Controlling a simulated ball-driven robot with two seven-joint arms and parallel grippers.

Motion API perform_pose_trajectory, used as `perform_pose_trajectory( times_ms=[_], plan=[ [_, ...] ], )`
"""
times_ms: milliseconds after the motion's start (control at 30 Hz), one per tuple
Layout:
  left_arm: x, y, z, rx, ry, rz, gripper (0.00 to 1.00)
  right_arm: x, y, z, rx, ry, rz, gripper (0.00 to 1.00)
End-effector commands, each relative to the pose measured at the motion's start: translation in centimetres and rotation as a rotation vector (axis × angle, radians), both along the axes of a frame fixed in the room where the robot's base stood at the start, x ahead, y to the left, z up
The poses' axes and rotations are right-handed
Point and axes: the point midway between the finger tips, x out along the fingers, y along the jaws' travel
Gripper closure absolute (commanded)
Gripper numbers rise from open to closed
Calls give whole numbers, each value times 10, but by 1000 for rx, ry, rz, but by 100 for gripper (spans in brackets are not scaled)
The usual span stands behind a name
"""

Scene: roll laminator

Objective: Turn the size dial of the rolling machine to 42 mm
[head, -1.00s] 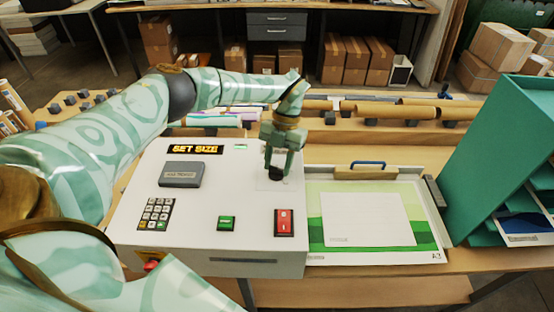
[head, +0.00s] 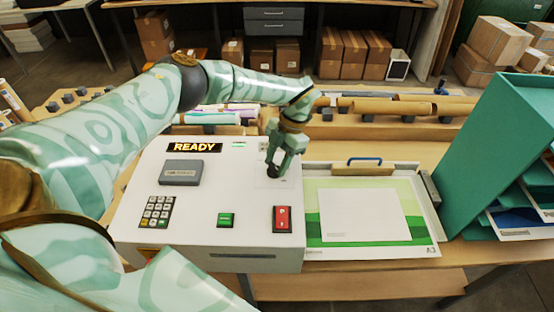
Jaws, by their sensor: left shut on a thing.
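The rolling machine (head: 190,220) is a white box with a sloped top. Its display (head: 194,148) reads READY in yellow. The size dial (head: 273,171) is a small dark knob at the upper right of the panel, mostly covered by my gripper. My left gripper (head: 275,164) points down onto the dial and is shut on it, its hand tilted. The dial's scale marks are too small or hidden to read. My right gripper is not in view.
The panel also has a keypad (head: 157,212), a grey box (head: 181,172), a green button (head: 226,219) and a red switch (head: 282,219). A tray with a green-edged sheet (head: 375,240) sits at right, beside a teal shelf (head: 495,150). Rolled tubes (head: 400,106) lie behind.

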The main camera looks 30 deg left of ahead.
Motion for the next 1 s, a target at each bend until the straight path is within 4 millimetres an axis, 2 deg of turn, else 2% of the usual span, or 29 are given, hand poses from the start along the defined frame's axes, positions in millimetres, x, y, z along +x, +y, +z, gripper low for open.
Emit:
perform_pose_trajectory(
  times_ms=[267, 300, 367, 733, 867, 1000],
  plan=[
    [0, 0, 0, 0, -2, -4, 83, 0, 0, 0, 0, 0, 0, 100],
    [0, 0, 0, 0, -2, -4, 52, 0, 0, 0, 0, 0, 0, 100],
    [0, 0, 0, 0, -1, -4, 38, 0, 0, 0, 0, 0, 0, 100],
    [3, -1, 6, 0, -3, -2, 38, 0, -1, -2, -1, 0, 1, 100],
    [12, -4, 25, 1, -5, -2, 38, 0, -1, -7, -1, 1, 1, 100],
    [26, -9, 60, 2, -8, -1, 38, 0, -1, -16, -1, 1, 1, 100]
  ],
)
